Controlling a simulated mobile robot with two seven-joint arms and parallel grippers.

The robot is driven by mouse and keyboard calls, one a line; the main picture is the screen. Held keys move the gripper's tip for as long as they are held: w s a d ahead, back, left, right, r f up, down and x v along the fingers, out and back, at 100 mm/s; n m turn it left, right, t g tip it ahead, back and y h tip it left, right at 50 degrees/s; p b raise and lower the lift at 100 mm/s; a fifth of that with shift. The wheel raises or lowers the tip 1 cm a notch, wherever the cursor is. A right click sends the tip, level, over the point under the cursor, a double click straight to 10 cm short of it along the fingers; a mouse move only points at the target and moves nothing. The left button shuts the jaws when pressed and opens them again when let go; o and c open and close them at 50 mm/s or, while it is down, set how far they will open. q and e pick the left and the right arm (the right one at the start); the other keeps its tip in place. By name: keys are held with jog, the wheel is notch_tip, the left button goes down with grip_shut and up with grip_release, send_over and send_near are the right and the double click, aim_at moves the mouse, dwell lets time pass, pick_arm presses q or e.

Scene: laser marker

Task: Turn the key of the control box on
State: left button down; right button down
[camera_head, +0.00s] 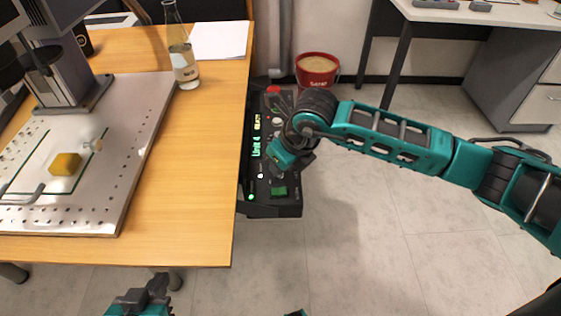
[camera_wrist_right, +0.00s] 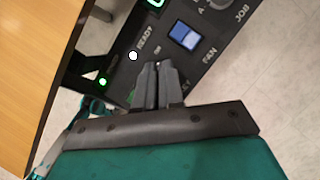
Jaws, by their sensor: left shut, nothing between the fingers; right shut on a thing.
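The black control box (camera_head: 270,208) hangs at the table's right edge, with a lit "Unit 4" display and a red button (camera_head: 273,89). My right gripper (camera_wrist_right: 158,66) is at its panel, fingers together, shut on what appears to be the key. The fingers hide the key, so its turn angle cannot be told. Beside the fingers in the right wrist view are a white light (camera_wrist_right: 133,56) at READY, a lit green light (camera_wrist_right: 102,81) and a blue switch (camera_wrist_right: 184,37) near FAN. My left gripper (camera_head: 150,290) is shut and empty at the bottom left in the head view.
The wooden table (camera_head: 205,190) holds the marker's metal plate (camera_head: 125,130), a yellow block (camera_head: 65,164), a bottle (camera_head: 183,62) and paper (camera_head: 220,40). A red bucket (camera_head: 318,65) stands on the floor behind the box. The floor right of the box is clear.

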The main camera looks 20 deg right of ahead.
jog(key=c, duration=1.3)
grip_release()
jog(key=shift+o, duration=0.2)
jog(key=p+v, duration=0.2)
jog(key=v, duration=1.1)
jog(key=shift+p, duration=0.35)
jog(key=shift+f, duration=0.1)
